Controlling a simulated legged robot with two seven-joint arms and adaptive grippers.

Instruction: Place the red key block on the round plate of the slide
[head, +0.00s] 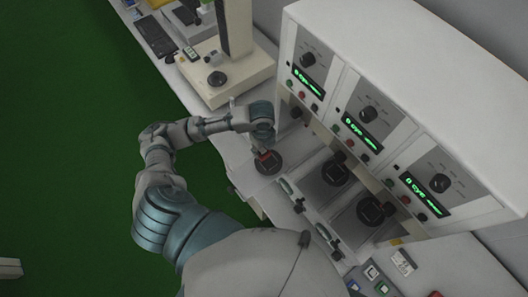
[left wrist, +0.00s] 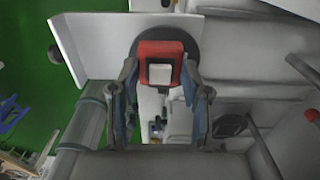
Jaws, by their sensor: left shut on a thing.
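The red key block (head: 265,156) with a white square key top shows large in the left wrist view (left wrist: 146,49). My left gripper (head: 263,149) is shut on it, with one finger on each side of the block in the left wrist view (left wrist: 160,88). The block is over the black round plate (head: 269,167) of the nearest slide (head: 241,176), which is pulled out from the machine. In the left wrist view the dark plate (left wrist: 190,42) shows behind the block. I cannot tell whether block and plate touch. My right gripper is not in view.
The white test machine (head: 400,90) has several panels with green displays and knobs. Two more slides with dark round plates (head: 335,171) (head: 371,211) lie to the right. A beige stand (head: 225,75) is at the back left. Small key blocks (head: 371,273) lie at the lower right.

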